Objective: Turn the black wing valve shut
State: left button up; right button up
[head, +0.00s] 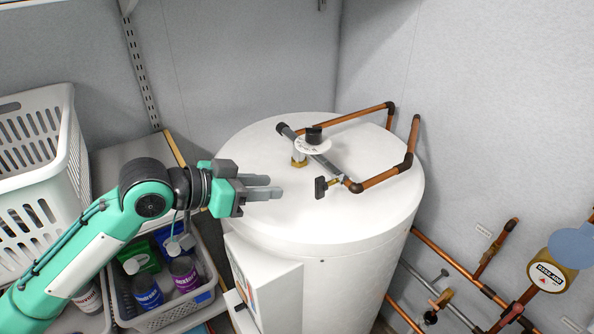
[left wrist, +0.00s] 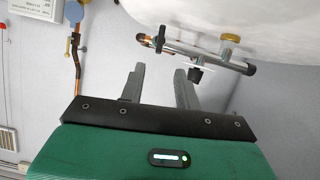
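A black wing handle (head: 314,134) sits on a round white dial plate (head: 313,145) above the grey pipe on top of the white tank (head: 290,215). I cannot tell for sure which one is the wing valve. My left gripper (head: 279,187) is open and empty, left of both and touching neither. In the left wrist view its fingers (left wrist: 160,78) are apart, with the dial's black handle (left wrist: 195,75) beyond the right finger and the second handle (left wrist: 160,38) farther off. My right gripper is out of view.
Copper pipes (head: 385,178) run across the tank top and down the right wall. White baskets (head: 40,150) and a grey bin (head: 200,300) with bottles stand at the left. A round gauge (head: 548,275) is at the far right. The tank's left top is clear.

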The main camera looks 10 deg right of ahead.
aim_at(316, 186)
pick_arm(q)
jog(key=p+x, duration=0.5)
jog(key=x, duration=0.7)
jog(key=shift+d+f, duration=0.15)
jog(key=shift+d, duration=0.15)
jog(key=shift+w+d+f, duration=0.25)
jog(key=shift+d+f, duration=0.05)
jog(key=shift+d, duration=0.15)
grip_shut()
